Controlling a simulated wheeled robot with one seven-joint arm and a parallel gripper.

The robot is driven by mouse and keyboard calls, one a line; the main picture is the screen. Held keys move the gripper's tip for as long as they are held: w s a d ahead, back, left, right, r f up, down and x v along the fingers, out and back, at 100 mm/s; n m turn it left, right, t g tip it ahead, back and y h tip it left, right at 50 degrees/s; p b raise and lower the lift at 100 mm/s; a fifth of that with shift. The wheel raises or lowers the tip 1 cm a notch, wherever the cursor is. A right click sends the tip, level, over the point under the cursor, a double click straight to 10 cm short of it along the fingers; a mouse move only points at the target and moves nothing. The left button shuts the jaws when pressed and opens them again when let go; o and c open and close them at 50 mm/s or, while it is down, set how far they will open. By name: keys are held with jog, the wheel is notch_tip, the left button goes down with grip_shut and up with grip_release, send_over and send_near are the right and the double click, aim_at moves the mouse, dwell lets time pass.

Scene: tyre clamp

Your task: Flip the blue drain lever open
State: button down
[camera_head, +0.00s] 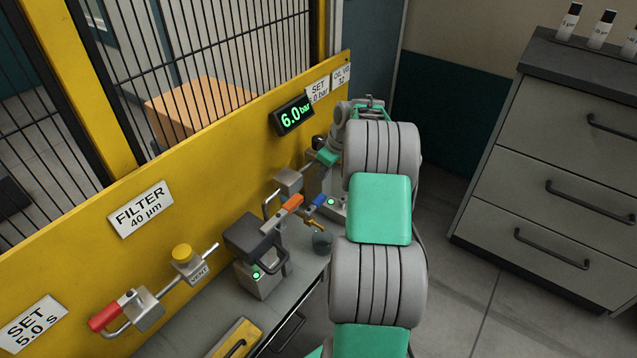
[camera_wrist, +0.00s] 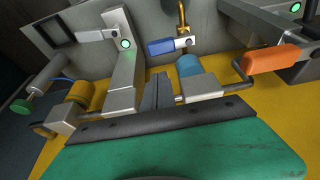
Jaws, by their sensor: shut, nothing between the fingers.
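The blue drain lever (camera_wrist: 161,47) shows in the upper middle of the wrist view, attached to a small metal valve with a brass spout (camera_wrist: 183,14). The lever lies crosswise to the spout. It is also small in the head view (camera_head: 318,200), just right of the orange handle. My gripper (camera_wrist: 157,90) is shut and empty; its dark fingers appear below the lever in the wrist view, with no contact visible. In the head view my fingers cannot be made out clearly near the far end of my arm.
An orange handle (camera_wrist: 272,58) and a blue cylinder (camera_wrist: 190,66) are close by. A metal upright (camera_wrist: 124,70) with a green light stands left of my fingers. A cup (camera_head: 322,242) sits below the spout. The yellow panel (camera_head: 220,150) borders the workspace.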

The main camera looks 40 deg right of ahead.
aim_at(316, 207)
jog(key=b+x, duration=0.2)
jog(key=x, duration=0.7)
jog(key=shift+b, duration=0.4)
